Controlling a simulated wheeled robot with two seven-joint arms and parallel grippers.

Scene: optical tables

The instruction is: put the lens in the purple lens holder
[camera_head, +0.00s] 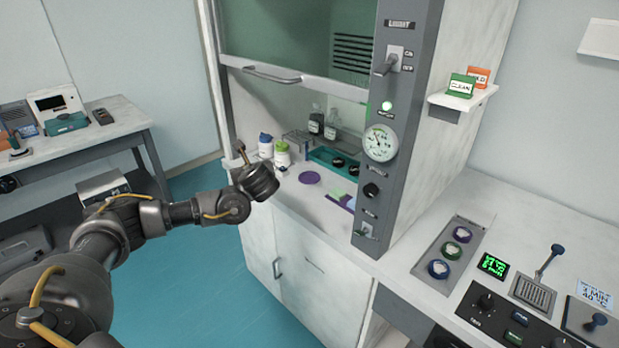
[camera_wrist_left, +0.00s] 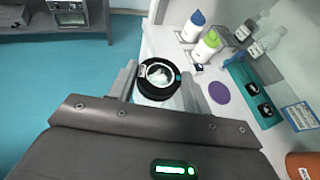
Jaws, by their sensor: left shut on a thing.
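My left gripper (camera_head: 241,151) is above the front edge of the fume hood's worktop. In the left wrist view its fingers (camera_wrist_left: 158,84) are shut on a round black-rimmed thing with a pale glassy centre, which looks like the lens (camera_wrist_left: 159,75). In the head view the held thing is hard to make out. A flat purple disc (camera_head: 310,177) lies on the hood worktop, right of the gripper and apart from it; it also shows in the left wrist view (camera_wrist_left: 219,93). I cannot tell whether this disc is the purple lens holder. My right gripper is not in view.
White bottles (camera_head: 266,144) stand behind the gripper, with dark bottles (camera_head: 316,121) and a teal tray (camera_head: 333,162) farther in. The raised sash (camera_head: 272,75) and grey control post (camera_head: 395,110) border the opening. A panel with coloured rings (camera_head: 438,268) is on the right bench.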

